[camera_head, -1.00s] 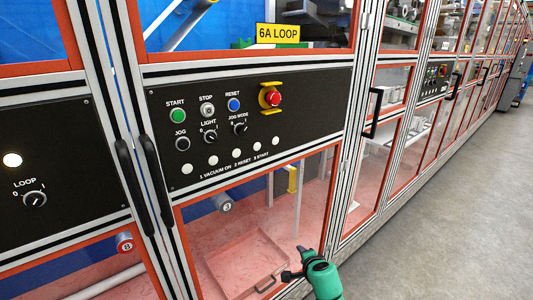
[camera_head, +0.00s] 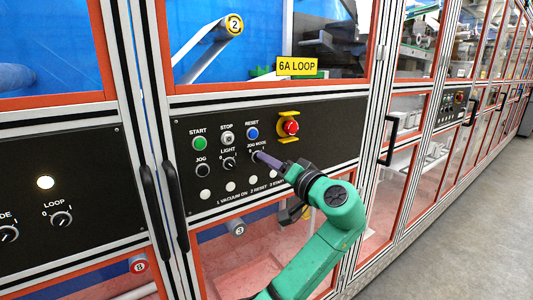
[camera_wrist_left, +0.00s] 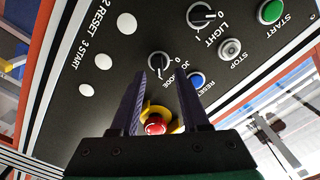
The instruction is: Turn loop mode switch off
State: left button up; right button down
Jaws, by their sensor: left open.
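The knob labelled LOOP (camera_head: 61,219), black with 0 and 1 marks, is on the black panel at left. Its pointer seems turned toward the 1 side, but it is small. The jog mode knob (camera_wrist_left: 160,65) is on the middle panel. It shows ahead of my left gripper (camera_wrist_left: 163,80), roughly between the open, empty fingers. My right gripper is not in view.
A white lamp (camera_head: 45,182) glows above the LOOP knob. A red emergency stop (camera_head: 291,127) with a yellow guard sits right of the jog mode knob. Black door handles (camera_head: 155,210) stand between the two panels. Open grey floor (camera_head: 450,220) lies at right.

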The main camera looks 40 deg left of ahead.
pick_arm(q)
jog(key=shift+x, duration=1.15)
grip_shut()
jog(key=shift+f, duration=0.1)
